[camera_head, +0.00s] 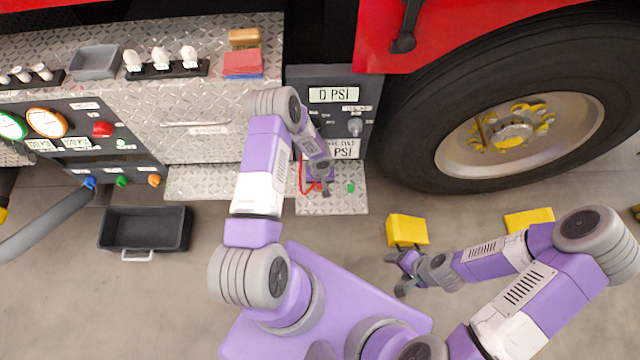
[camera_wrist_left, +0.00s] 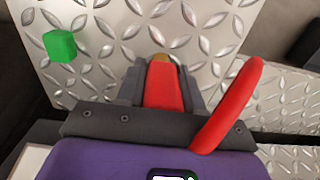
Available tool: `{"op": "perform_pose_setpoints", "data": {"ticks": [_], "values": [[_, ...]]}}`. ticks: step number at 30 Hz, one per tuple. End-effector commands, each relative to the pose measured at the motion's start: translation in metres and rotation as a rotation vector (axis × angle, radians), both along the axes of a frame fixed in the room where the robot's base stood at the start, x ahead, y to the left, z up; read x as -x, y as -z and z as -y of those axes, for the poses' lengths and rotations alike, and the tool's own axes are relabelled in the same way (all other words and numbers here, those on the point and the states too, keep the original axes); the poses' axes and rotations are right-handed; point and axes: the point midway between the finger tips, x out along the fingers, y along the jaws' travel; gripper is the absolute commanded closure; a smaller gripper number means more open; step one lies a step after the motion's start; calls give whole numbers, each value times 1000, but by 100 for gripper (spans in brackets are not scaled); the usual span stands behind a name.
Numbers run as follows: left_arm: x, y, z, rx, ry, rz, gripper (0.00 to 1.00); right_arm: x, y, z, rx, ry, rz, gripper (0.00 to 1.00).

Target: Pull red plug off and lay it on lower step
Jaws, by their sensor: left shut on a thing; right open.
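My left gripper (camera_head: 325,188) is over the diamond-plate lower step (camera_head: 335,206), below the pump panel. In the left wrist view its jaws (camera_wrist_left: 163,85) are shut on the red plug (camera_wrist_left: 164,90), whose brass tip points away from the gripper toward the plate. A red loop (camera_wrist_left: 232,105) shows right of the plug; part of it also shows in the head view (camera_head: 302,178). I cannot tell whether the plug touches the step. My right gripper (camera_head: 402,274) is open and empty above the floor, by a yellow chock (camera_head: 407,229).
A green cube (camera_head: 350,187) lies on the step right of my left gripper, and shows upper left in the wrist view (camera_wrist_left: 60,46). The grey panel (camera_head: 365,85) rises behind; a large tyre (camera_head: 410,130) stands right. A black bin (camera_head: 145,229) sits on the floor left.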

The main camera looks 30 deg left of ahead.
Motion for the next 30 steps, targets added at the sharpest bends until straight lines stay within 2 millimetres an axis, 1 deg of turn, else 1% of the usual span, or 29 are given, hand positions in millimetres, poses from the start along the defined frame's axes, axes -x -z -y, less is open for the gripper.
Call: {"op": "perform_pose_setpoints", "data": {"ticks": [8, 9, 12, 14, 23, 26, 30], "values": [[0, 0, 0, -1, 0, 1, 100, 0, 0, 0, 0, 0, 1, 31], [0, 0, 0, -1, 0, 1, 58, 0, 0, 0, 0, 0, 1, 31], [0, 0, 0, -1, -1, 1, 43, 0, 0, 0, 0, 0, 1, 31], [0, 0, 0, -1, -1, 1, 34, 0, 0, 0, 0, 0, 1, 31], [0, -2, 0, 0, -1, 0, 34, 0, -1, 0, 0, 0, 1, 31], [-1, -12, 0, -1, -1, 1, 34, 0, -5, 0, 0, 0, 1, 31], [-1, -38, 0, -1, -1, 3, 34, 0, -15, 0, 0, 0, 0, 31]]}}
